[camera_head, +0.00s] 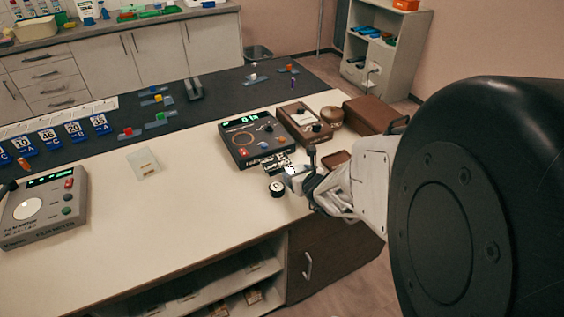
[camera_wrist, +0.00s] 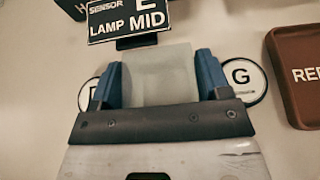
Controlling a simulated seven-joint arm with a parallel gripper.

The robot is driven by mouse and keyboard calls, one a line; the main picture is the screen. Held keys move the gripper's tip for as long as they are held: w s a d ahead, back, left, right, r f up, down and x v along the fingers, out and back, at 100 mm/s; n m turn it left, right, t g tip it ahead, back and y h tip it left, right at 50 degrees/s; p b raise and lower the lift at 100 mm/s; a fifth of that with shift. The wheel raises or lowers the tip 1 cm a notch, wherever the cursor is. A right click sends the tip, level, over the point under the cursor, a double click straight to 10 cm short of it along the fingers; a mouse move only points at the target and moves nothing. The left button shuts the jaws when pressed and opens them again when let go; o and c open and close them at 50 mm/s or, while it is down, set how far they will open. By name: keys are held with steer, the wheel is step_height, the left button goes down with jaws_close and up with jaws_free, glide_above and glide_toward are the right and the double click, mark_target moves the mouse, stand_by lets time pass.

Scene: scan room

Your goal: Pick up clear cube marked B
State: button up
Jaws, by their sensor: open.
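A clear, pale translucent cube (camera_wrist: 160,76) sits between the two blue fingers of my gripper (camera_wrist: 161,78) in the wrist view. The fingers stand one on each side of it, spread open. I cannot tell whether either finger touches it. No letter B can be read on the cube from here. In the head view my gripper (camera_head: 296,180) is low over the right part of the white counter, and the cube there is too small and covered to make out clearly.
A label sign reading "LAMP MID" (camera_wrist: 128,20) stands just beyond the cube. A round disc marked G (camera_wrist: 242,82) lies to the right, and a partly hidden disc (camera_wrist: 88,96) to the left. A brown tray (camera_wrist: 298,75) is at far right. A dark console (camera_head: 252,138) stands behind.

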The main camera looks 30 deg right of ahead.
mark_target(298, 168)
stand_by(0.3)
steer(key=c, duration=0.7)
steer(key=shift+r, duration=0.1)
steer(key=shift+r, duration=1.6)
steer(key=shift+s+a+r, duration=0.1)
steer(key=shift+s+r, duration=0.05)
steer(key=shift+s, duration=0.2)
steer(key=s+a, duration=0.1)
steer(key=s, duration=0.3)
steer(key=s+a+r, duration=0.1)
steer(key=s+a, duration=0.1)
steer(key=s, duration=0.3)
steer(key=s+a, duration=0.2)
steer(key=s, duration=0.3)
steer(key=shift+s+r, duration=0.15)
steer(key=shift+s, duration=0.1)
